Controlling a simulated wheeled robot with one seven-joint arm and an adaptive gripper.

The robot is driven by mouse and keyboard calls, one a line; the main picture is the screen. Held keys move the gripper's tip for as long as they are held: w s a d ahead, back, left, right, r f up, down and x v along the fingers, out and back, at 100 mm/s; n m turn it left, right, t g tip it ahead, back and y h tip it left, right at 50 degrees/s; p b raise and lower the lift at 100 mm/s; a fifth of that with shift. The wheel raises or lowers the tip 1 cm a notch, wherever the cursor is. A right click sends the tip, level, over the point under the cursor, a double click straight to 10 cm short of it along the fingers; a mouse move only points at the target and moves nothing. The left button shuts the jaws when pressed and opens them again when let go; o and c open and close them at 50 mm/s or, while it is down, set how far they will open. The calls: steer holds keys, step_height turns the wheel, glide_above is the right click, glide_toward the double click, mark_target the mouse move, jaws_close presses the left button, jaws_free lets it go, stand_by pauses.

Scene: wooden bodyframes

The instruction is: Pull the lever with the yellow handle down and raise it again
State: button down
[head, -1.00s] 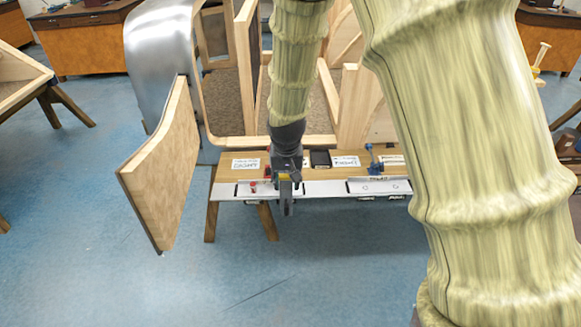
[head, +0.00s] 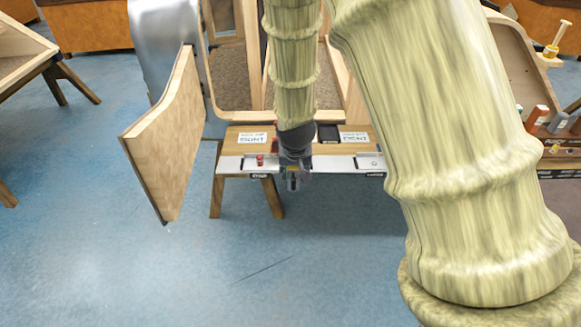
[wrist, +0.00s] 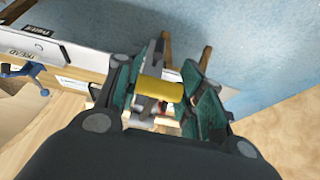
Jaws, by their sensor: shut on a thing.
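The yellow lever handle (wrist: 160,90) is a short yellow cylinder lying across the gap between my gripper's fingers in the wrist view. My gripper (wrist: 163,92) is shut on it, with one finger pad at each end of the cylinder. In the head view my gripper (head: 293,182) is at the front edge of a low wooden bench (head: 230,140) with a metal strip (head: 335,163). Most of the lever is hidden by my gripper.
A small red-topped part (head: 260,160) stands on the strip left of my gripper. A tilted wooden panel (head: 165,135) stands further left. A blue clamp (wrist: 28,73) shows in the wrist view. The blue floor (head: 250,260) in front is clear.

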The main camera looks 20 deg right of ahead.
steer(key=shift+s+f, duration=0.2)
steer(key=shift+f, duration=0.05)
steer(key=c, duration=0.9)
jaws_free()
steer(key=shift+w, duration=0.1)
steer(key=shift+r, duration=0.15)
steer(key=shift+a+r, duration=0.1)
steer(key=shift+r, duration=0.35)
steer(key=shift+v, duration=5.55)
steer(key=shift+f, duration=0.15)
